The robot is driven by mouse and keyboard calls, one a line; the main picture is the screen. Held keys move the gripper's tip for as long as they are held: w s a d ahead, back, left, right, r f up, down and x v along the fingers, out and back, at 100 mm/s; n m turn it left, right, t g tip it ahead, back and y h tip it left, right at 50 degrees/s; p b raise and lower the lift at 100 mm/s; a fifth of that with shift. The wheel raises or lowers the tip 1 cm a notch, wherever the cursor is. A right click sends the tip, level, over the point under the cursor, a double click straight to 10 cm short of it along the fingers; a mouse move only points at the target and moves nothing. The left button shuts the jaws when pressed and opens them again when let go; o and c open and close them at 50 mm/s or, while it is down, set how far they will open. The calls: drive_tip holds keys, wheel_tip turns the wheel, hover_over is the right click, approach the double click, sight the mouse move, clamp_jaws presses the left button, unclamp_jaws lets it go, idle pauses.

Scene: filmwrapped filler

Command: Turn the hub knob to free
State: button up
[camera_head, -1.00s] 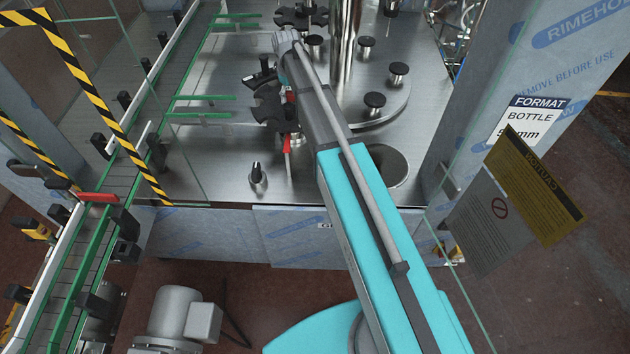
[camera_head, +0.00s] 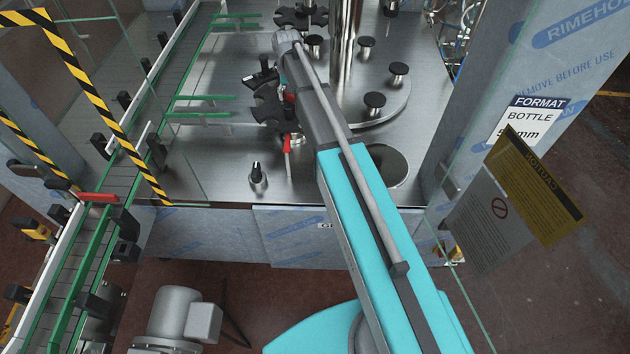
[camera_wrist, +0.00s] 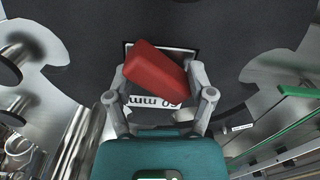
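The red hub knob (camera_wrist: 156,73) is a bar-shaped handle on the dark hub of a notched star wheel (camera_wrist: 240,40). It lies diagonally over a white label reading "50 mm". In the wrist view my gripper (camera_wrist: 158,76) has one finger on each side of the knob, very close to its ends. I cannot tell whether both fingers press on it. In the head view my arm hides most of the gripper and knob; the dark star wheel (camera_head: 268,106) shows left of the arm.
A steel table carries a round turntable with black-topped posts (camera_head: 374,101) right of my arm. A short black-tipped post (camera_head: 257,174) stands at the front. Green guide rails (camera_head: 203,116) and a conveyor (camera_head: 120,187) lie left. Clear guard panels stand on both sides.

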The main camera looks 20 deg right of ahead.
drive_tip(key=shift+m, duration=1)
wheel_tip(320, 180, up, 14)
drive_tip(key=p, duration=1.4)
drive_tip(key=s+f+n+b, duration=0.1)
drive_tip(key=s+f+b, duration=0.7)
drive_tip(key=s, duration=0.1)
drive_tip(key=s+f+n+b, duration=0.1)
drive_tip(key=s+f+b, duration=0.7)
drive_tip(key=s, duration=0.2)
drive_tip(key=s+f+n+b, duration=0.1)
drive_tip(key=s+f+b, duration=0.7)
drive_tip(key=s, duration=0.1)
drive_tip(key=shift+s+f+n+b, duration=0.25)
drive_tip(key=shift+s+n+b, duration=0.05)
